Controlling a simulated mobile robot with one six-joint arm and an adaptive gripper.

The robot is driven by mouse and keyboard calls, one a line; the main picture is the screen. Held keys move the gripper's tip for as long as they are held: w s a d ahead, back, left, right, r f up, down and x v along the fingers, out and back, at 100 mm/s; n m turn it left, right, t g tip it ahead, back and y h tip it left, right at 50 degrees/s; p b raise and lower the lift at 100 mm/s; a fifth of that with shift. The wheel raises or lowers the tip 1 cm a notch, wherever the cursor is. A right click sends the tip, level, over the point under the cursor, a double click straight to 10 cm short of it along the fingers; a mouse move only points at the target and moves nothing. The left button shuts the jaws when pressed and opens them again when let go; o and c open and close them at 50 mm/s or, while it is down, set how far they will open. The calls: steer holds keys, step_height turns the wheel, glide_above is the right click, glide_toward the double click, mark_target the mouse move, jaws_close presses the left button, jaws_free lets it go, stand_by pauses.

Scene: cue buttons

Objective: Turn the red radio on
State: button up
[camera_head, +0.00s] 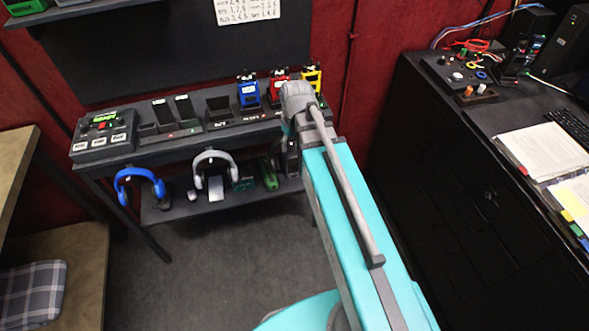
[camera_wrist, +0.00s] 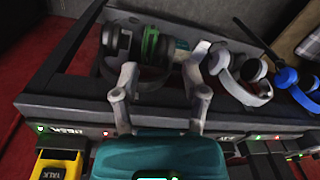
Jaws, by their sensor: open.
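The red radio (camera_head: 279,86) stands upright on the right part of the shelf's top, between the blue radio (camera_head: 248,91) and the yellow radio (camera_head: 311,77). It does not show in the wrist view, and its buttons are too small to read. My gripper (camera_wrist: 161,80) is open and empty in the wrist view, with its two grey fingers apart over the shelf's front. In the head view my arm hides most of the gripper, close in front of the radios. The yellow radio (camera_wrist: 62,162), with a TALK label, shows at the lower left of the wrist view.
The shelf (camera_head: 190,145) holds a button box (camera_head: 103,132) and several docked phones. Blue headphones (camera_head: 139,184), white headphones (camera_head: 214,165) and a green item (camera_head: 268,173) are lower down. A black desk (camera_head: 480,190) stands right; open floor lies between.

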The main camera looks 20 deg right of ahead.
steer(key=s+f+m+b, duration=0.3)
steer(key=s+f+b, duration=0.1)
steer(key=f, duration=0.1)
steer(key=shift+s+a+f+h+b, duration=0.2)
steer(key=shift+h+b, duration=0.1)
steer(key=shift+h, duration=0.1)
steer(key=shift+m, duration=0.3)
steer(key=shift+w+r, duration=0.1)
steer(key=shift+r, duration=0.1)
step_height(320, 180, up, 32)
steer(key=n+p, duration=1.7)
steer(key=p, duration=1.5)
glide_above(273, 74)
steer(key=shift+w+f, duration=0.1)
steer(key=shift+w, duration=0.15)
steer(key=shift+f, duration=0.15)
step_height(273, 74, down, 14)
steer(key=b, duration=1.3)
steer(key=shift+w+r+b, duration=0.15)
steer(key=shift+r+b, duration=0.05)
steer(key=shift+b, duration=0.2)
